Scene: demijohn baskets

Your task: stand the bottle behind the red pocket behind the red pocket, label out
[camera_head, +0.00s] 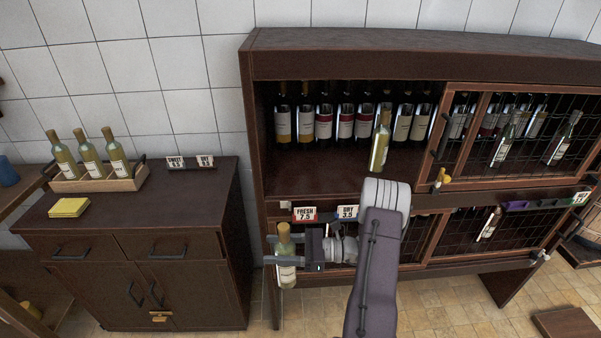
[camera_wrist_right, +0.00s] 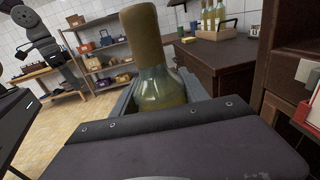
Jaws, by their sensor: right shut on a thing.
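My right gripper (camera_head: 287,262) is shut on a pale green bottle (camera_head: 284,243) with a tan cap. The bottle is roughly upright, in front of the cabinet and below the shelf edge. A whitish label shows low on it, partly covered by the fingers. In the right wrist view the held bottle (camera_wrist_right: 160,85) shows its neck and shoulder. The red pocket (camera_head: 305,214), marked FRESH 7.5, is on the shelf's front edge, just above and right of the held bottle. The shelf (camera_head: 320,180) behind it has bare board. My left gripper is not in view.
A similar bottle (camera_head: 380,142) stands at the shelf front, behind the DRY 3.5 tag (camera_head: 347,212). Several dark bottles line the shelf's back. A sliding lattice door (camera_head: 470,140) covers the right side. A crate of bottles (camera_head: 100,182) sits on the left cabinet.

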